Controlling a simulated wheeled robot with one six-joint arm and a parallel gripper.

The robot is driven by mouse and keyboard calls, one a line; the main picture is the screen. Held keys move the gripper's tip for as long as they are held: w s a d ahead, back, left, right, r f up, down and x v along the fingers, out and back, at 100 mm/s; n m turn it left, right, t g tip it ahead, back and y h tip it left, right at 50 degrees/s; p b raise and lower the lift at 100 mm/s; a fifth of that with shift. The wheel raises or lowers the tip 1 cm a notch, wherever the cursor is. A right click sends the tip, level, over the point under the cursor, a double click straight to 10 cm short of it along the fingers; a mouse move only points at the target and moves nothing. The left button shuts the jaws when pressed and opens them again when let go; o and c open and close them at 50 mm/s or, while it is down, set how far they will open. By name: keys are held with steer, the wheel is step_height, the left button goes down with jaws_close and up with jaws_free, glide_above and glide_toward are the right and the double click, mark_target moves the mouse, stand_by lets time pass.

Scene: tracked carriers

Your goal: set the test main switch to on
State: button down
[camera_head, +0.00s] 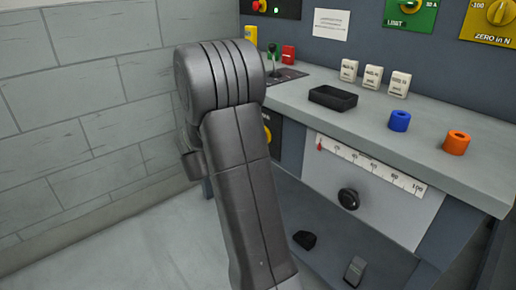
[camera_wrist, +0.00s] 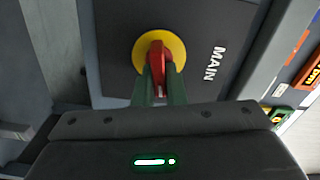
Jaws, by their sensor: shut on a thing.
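The main switch is a red handle (camera_wrist: 157,60) on a yellow disc (camera_wrist: 176,51), set in a dark panel (camera_wrist: 110,50) marked MAIN. In the wrist view the handle lies nearly along the picture's vertical. The green fingers of my gripper (camera_wrist: 161,88) are shut on the handle, one on each side. In the head view my arm covers the gripper and most of the switch; only a yellow edge (camera_head: 267,134) shows beside the arm. No on or off marks are readable.
Below are a scale (camera_head: 370,167) and a black knob (camera_head: 348,198). A block wall (camera_head: 80,110) stands at left.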

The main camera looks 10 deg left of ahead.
steer(key=shift+f+m+b, duration=0.25)
steer(key=shift+m+b, duration=0.85)
steer(key=c, duration=1.5)
jaws_free()
steer(key=shift+s+r, duration=0.1)
steer(key=p+v, duration=0.3)
steer(key=v, duration=1)
steer(key=shift+s+a, duration=0.25)
steer(key=shift+w+d, duration=0.1)
